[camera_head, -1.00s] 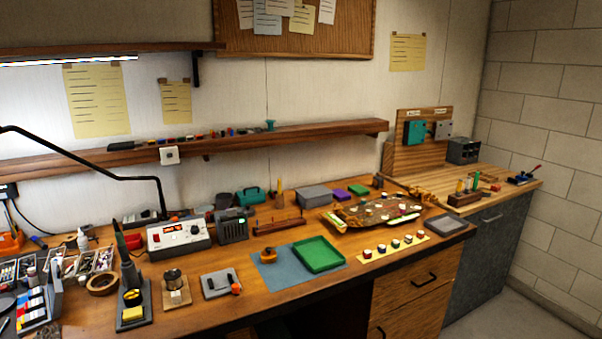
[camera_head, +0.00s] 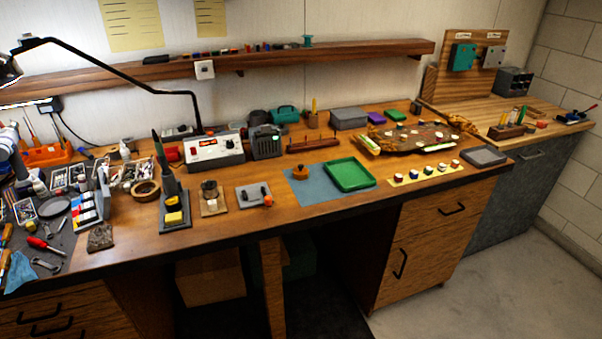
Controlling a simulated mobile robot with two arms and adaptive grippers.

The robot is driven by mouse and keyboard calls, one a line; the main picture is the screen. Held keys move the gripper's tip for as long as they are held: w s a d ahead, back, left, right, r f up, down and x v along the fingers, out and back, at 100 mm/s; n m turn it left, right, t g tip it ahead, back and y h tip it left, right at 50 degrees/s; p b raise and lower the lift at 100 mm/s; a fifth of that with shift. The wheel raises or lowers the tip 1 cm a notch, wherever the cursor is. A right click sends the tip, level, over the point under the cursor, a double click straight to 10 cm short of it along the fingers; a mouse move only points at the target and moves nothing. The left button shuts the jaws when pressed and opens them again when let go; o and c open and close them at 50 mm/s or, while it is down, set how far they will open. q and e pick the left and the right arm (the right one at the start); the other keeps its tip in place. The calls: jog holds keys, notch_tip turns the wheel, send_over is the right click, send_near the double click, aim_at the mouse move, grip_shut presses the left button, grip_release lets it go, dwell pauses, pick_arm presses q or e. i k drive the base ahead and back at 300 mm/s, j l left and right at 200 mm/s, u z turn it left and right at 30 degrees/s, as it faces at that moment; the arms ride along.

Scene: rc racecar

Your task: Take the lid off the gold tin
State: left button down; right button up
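I cannot make out a tin that is clearly gold. A small round metallic container (camera_head: 209,189) stands upright on a square wooden base on the front middle-left of the workbench (camera_head: 240,226). It is too small to tell whether it is the gold tin or has a lid. A small orange-brown piece (camera_head: 300,172) sits on the blue mat (camera_head: 318,190), beside the green tray (camera_head: 350,174).
A soldering stand (camera_head: 173,206), a power unit (camera_head: 212,148) and a tape roll (camera_head: 145,191) crowd the left. A black lamp arm (camera_head: 130,78) reaches over the bench. Open floor (camera_head: 450,290) lies at the lower right.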

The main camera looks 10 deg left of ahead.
aim_at(300, 171)
jog(key=i+j+z, duration=0.25)
jog(key=i+z, duration=0.15)
jog(key=i+j+z, duration=0.35)
